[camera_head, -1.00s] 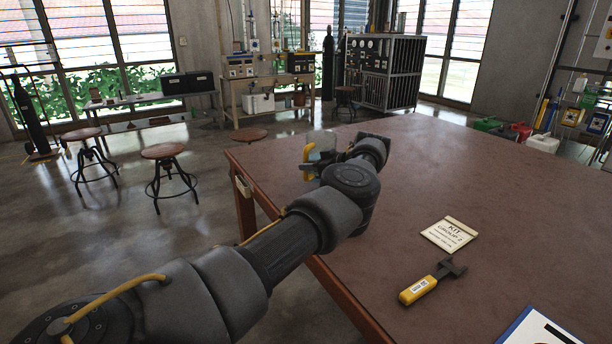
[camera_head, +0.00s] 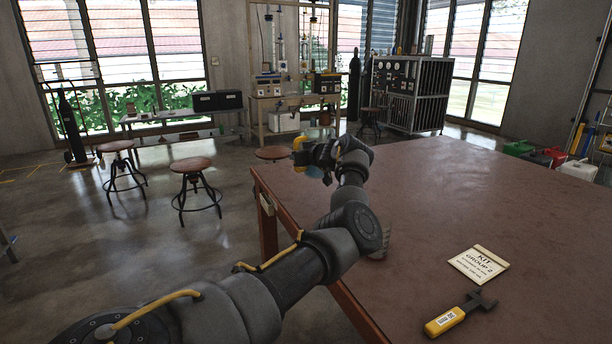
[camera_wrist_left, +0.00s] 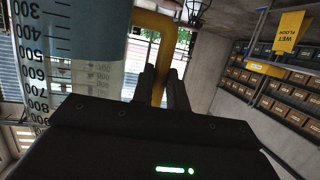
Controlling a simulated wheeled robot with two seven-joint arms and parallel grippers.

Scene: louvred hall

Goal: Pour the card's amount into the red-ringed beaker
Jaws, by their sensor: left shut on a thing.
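My left gripper (camera_head: 326,152) is shut on the yellow handle (camera_wrist_left: 157,40) of a clear graduated jug (camera_wrist_left: 62,45). In the head view the handle (camera_head: 300,152) and a bluish patch of the jug (camera_head: 314,172) show near the table's far left corner; the rest is hidden by the gripper. I see no red-ringed beaker. A cream card reading KIT GROUP 2 (camera_head: 478,264) lies on the table; its small print is unreadable.
The brown table (camera_head: 460,200) is mostly clear. A yellow-handled wrench (camera_head: 447,321) lies near its front edge. A pale ribbed thing (camera_head: 381,243) is partly hidden behind my arm. Stools (camera_head: 192,165) stand on the floor to the left; a bench (camera_head: 290,100) is behind.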

